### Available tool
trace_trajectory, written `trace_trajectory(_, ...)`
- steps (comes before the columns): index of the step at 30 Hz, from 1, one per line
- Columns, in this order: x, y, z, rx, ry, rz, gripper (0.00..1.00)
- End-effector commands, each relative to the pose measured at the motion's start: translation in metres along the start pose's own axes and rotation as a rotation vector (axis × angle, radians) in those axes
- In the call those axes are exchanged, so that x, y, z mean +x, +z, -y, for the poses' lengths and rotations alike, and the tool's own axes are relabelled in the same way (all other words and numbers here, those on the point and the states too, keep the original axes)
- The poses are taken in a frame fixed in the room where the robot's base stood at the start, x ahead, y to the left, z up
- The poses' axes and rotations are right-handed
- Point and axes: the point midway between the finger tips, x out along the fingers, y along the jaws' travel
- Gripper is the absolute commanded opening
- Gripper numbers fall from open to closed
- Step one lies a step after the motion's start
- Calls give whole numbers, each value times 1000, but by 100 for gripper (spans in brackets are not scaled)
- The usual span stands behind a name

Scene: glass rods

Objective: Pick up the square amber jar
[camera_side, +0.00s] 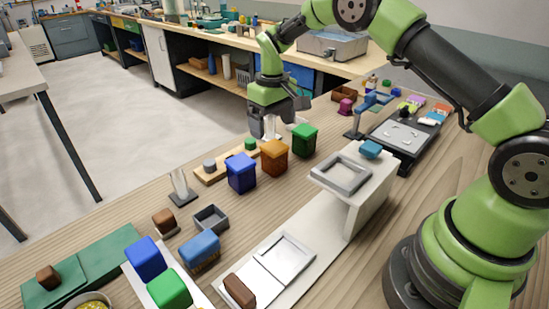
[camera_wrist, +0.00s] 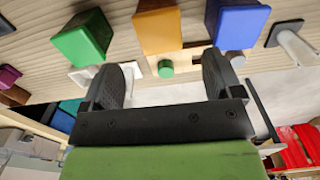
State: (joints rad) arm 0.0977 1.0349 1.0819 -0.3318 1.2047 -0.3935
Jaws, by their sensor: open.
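The square amber jar (camera_side: 274,161) stands upright on the wooden table, between a dark blue jar (camera_side: 241,174) and a green jar (camera_side: 304,141). In the wrist view the amber jar (camera_wrist: 160,30) is at the top middle, with the green jar (camera_wrist: 82,40) to its left and the blue jar (camera_wrist: 237,25) to its right. My gripper (camera_side: 278,116) is above and behind the amber jar in the side view, apart from it. In the wrist view its two dark fingers (camera_wrist: 162,80) are spread wide, with no jar between them.
A wooden board (camera_side: 210,176) with a grey and a green knob lies behind the jars. A white raised stand (camera_side: 372,195) with a grey frame is to their right. A small open grey box (camera_side: 210,218) and a blue block (camera_side: 201,248) are in front left.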

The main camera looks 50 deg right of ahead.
Motion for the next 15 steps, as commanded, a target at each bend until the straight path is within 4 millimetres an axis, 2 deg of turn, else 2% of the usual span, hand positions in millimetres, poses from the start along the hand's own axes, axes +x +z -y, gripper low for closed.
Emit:
trace_trajectory(8,28,3,0,1,-1,3,85)
trace_trajectory(15,62,7,0,1,-1,1,85)
